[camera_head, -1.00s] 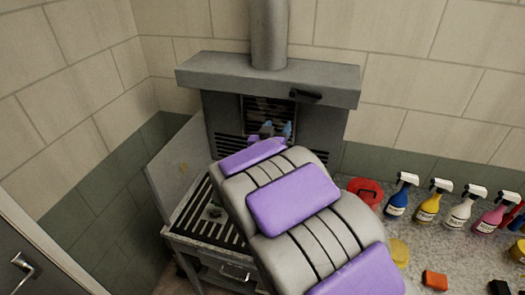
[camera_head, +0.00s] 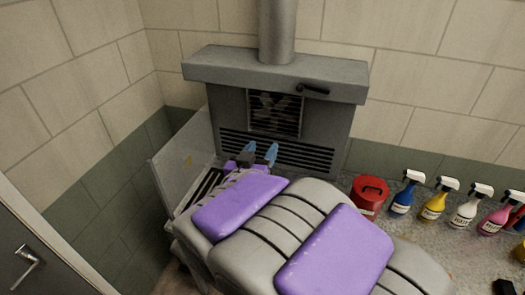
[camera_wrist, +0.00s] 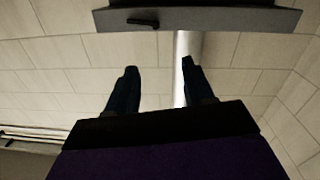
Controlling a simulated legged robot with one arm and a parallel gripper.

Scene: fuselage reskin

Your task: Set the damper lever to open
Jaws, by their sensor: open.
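The damper lever (camera_head: 313,88) is a short black handle on the front face of the grey hood (camera_head: 225,68), right of its middle. It lies nearly level, tilted slightly. In the wrist view the picture looks upside down, and the lever (camera_wrist: 143,22) shows on the hood (camera_wrist: 220,18) at the top. My gripper (camera_head: 260,150) has blue fingertips, open and empty, in front of the slotted panel, below and left of the lever in the head view. In the wrist view the open fingers (camera_wrist: 159,67) are apart, with nothing between them; neither touches the lever.
A flue pipe (camera_head: 277,30) rises from the hood. A square grille (camera_head: 274,114) sits below it. A pale side panel (camera_head: 184,160) stands at left. On the right counter are a red can (camera_head: 369,195) and several spray bottles (camera_head: 433,200). A door (camera_head: 28,255) is at lower left.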

